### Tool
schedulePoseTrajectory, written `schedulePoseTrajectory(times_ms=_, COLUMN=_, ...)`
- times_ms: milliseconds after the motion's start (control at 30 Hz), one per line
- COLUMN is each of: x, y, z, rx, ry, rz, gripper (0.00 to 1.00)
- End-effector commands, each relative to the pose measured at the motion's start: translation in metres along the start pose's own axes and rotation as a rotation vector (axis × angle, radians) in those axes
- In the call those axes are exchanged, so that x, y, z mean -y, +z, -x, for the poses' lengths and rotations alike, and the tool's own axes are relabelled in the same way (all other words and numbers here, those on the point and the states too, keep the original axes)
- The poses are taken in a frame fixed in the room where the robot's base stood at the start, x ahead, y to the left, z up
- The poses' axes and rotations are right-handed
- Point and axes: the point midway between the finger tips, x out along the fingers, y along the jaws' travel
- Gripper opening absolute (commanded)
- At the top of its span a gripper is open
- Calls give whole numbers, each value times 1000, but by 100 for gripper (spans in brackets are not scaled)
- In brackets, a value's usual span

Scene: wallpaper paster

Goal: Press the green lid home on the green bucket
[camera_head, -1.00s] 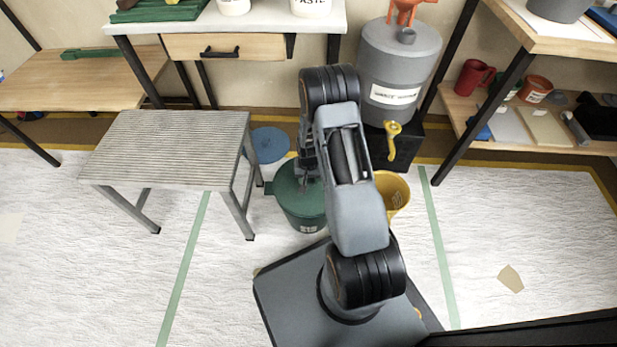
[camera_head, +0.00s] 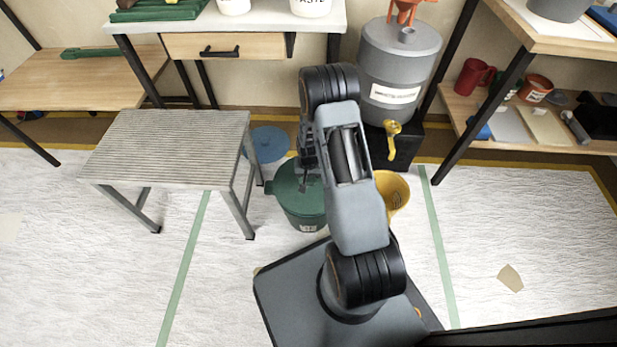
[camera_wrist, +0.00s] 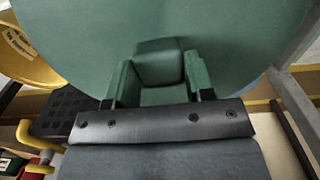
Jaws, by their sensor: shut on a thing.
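The green lid (camera_head: 285,180) lies over the mouth of the green bucket (camera_head: 303,219), which stands on the floor in the head view. From here I cannot tell whether the lid is fully seated. My gripper (camera_head: 304,184) reaches down onto the lid from above, and my arm hides its right part. In the wrist view the lid (camera_wrist: 235,45) fills the upper area, with its raised green handle (camera_wrist: 160,62) at the jaws. My gripper (camera_wrist: 158,98) is shut on this handle. The bucket's wall is hidden in the wrist view.
A yellow bucket (camera_head: 393,190) stands close to the right of the green one. A grey slatted table (camera_head: 170,145) stands at the left and a blue disc (camera_head: 268,144) lies behind. A grey tank (camera_head: 398,65) with a yellow tap (camera_head: 392,135) stands behind right.

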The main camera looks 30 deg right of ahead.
Motion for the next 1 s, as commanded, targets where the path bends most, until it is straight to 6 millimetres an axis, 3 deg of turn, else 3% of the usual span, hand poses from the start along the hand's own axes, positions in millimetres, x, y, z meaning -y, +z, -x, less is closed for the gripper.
schedulePoseTrajectory(times_ms=1000, x=0, y=0, z=-15, rx=0, ry=0, rz=0, gripper=22)
